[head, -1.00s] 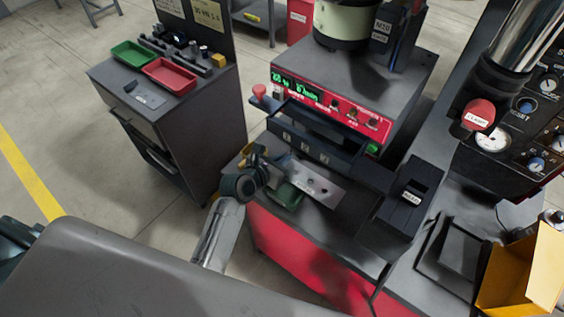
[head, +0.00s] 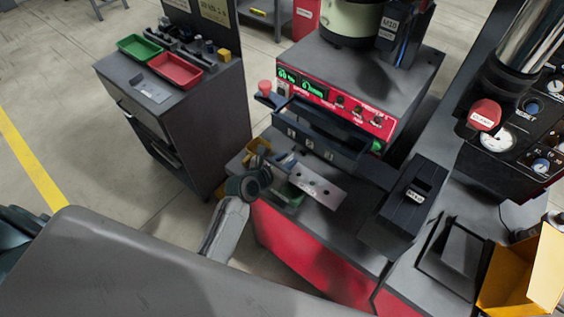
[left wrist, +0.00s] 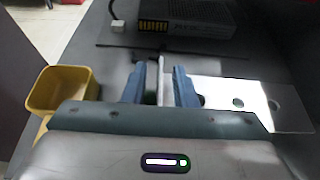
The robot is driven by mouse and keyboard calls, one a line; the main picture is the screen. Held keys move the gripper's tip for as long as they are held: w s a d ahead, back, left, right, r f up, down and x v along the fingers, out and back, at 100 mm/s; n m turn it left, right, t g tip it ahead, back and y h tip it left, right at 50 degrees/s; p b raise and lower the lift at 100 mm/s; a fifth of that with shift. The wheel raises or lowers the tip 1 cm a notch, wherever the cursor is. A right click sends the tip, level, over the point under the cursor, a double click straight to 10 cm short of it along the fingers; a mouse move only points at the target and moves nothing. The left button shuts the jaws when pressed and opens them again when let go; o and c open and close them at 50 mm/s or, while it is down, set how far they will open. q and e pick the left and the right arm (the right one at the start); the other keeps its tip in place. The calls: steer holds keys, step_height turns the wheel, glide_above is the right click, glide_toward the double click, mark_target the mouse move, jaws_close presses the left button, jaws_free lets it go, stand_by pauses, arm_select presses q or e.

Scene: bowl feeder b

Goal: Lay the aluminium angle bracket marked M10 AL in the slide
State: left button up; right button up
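A pale metal plate with holes, which looks like the angle bracket (head: 318,187), lies on the dark bench top below the feeder. In the left wrist view its flat holed leg (left wrist: 255,103) extends right and a thin upright leg (left wrist: 161,78) stands between my fingers. Its marking is too small to read. My left gripper (head: 286,162) is at the plate's left end. In the wrist view the gripper (left wrist: 160,88) has a finger on each side of the upright leg, with narrow gaps showing. A dark drawer-like slide (head: 330,150) with several small labels juts out behind the plate. My right gripper is not in view.
A yellow bin (left wrist: 62,88) stands left of the gripper. A black labelled box (head: 408,200) stands right of the plate. The red-fronted feeder (head: 335,98) is behind the slide. A side cabinet at left carries green (head: 139,48) and red (head: 175,69) trays.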

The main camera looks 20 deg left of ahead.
arm_select(q)
steer(key=b+v, duration=0.1)
steer(key=v, duration=1.1)
stand_by(0.5)
